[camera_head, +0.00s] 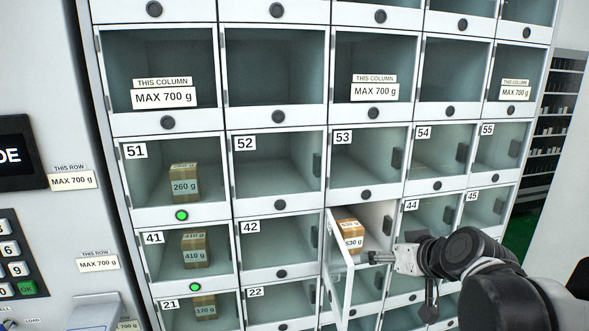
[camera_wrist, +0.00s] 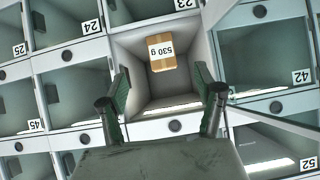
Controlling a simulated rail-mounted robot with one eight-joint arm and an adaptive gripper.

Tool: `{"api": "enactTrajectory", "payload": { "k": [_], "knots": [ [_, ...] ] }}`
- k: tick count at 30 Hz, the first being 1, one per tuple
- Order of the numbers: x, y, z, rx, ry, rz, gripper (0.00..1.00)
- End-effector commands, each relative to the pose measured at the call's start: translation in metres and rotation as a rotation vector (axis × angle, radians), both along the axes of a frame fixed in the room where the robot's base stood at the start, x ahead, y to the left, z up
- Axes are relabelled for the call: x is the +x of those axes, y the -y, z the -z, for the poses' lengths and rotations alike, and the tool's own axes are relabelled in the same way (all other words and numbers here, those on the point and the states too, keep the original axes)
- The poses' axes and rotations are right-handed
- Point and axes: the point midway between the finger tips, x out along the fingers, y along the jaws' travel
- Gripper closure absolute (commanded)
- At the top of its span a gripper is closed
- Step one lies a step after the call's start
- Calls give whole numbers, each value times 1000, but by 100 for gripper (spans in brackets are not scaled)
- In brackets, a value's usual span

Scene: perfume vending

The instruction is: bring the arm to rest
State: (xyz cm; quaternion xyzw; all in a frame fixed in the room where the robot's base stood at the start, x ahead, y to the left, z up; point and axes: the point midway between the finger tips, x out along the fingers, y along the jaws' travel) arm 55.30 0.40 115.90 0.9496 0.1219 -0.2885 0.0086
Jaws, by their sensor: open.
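My gripper (camera_head: 382,256) is open and empty, pointing at an open compartment from its right side in the head view. In the wrist view my gripper's two fingers (camera_wrist: 162,78) stand apart on either side of that compartment. A brown box (camera_wrist: 162,54) marked 530 g sits inside it, beyond the fingertips and apart from them. The same box shows in the head view (camera_head: 350,235), partly behind the open door. The compartment door (camera_head: 341,282) is swung out on the left, close to the fingertips.
A locker wall of numbered compartments fills the view. Boxes sit behind compartment 51 (camera_head: 185,170), compartment 41 (camera_head: 195,235) and compartment 21 (camera_head: 205,296), with green lights at 51 and 41. A keypad panel (camera_head: 20,255) is at the left. Shelves (camera_head: 553,130) stand far right.

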Motion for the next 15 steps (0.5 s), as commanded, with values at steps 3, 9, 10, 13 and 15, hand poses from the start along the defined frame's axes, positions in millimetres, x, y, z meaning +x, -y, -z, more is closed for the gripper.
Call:
{"api": "enactTrajectory", "payload": {
  "k": [3, 9, 10, 13, 15],
  "knots": [
    [-36, -10, 7, -8, -76, 13, 34],
    [-95, -14, 21, -32, -201, 68, 34],
    [-104, -14, 24, -37, -219, 80, 34],
    [-132, -11, 32, -57, -271, 121, 34],
    [-149, -7, 37, -68, -301, 150, 34]
  ]
}}
